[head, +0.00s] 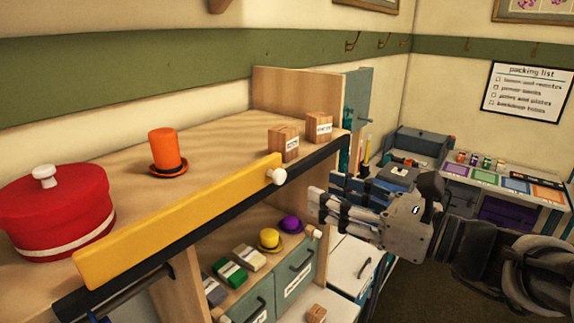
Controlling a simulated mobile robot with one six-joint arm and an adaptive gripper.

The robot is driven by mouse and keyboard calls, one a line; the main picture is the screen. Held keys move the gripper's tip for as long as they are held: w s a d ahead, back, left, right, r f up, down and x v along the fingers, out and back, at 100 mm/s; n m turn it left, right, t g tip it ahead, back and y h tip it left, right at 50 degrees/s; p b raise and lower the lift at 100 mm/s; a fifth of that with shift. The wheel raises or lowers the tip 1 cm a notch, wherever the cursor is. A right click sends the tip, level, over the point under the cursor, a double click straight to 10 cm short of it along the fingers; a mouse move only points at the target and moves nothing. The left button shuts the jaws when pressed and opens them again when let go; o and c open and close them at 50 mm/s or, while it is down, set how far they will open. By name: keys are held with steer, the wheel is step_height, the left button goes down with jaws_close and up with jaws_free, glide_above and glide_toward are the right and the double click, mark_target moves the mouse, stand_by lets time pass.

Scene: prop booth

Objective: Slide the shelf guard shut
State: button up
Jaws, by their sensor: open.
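The shelf guard is a long yellow bar (185,220) with a white knob (277,176) at its right end. It sits along the front edge of the wooden shelf top, on a dark rail (318,157). The rail's right stretch, beyond the knob, is bare. My gripper (318,207) is in front of the shelf, right of and below the knob, with its fingers pointing left. It is open and nothing shows between its fingers. It appears apart from the knob.
On the shelf stand a red round hat (55,215), an orange top hat (166,153) and two small wooden boxes (284,142). A lower shelf holds small hats (269,239) and boxes above grey drawers (292,276). A desk (500,185) stands at the right. Open floor lies before it.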

mark_target(282, 176)
steer(key=x, duration=1)
steer(key=shift+w, duration=0.1)
jaws_close()
stand_by(0.4)
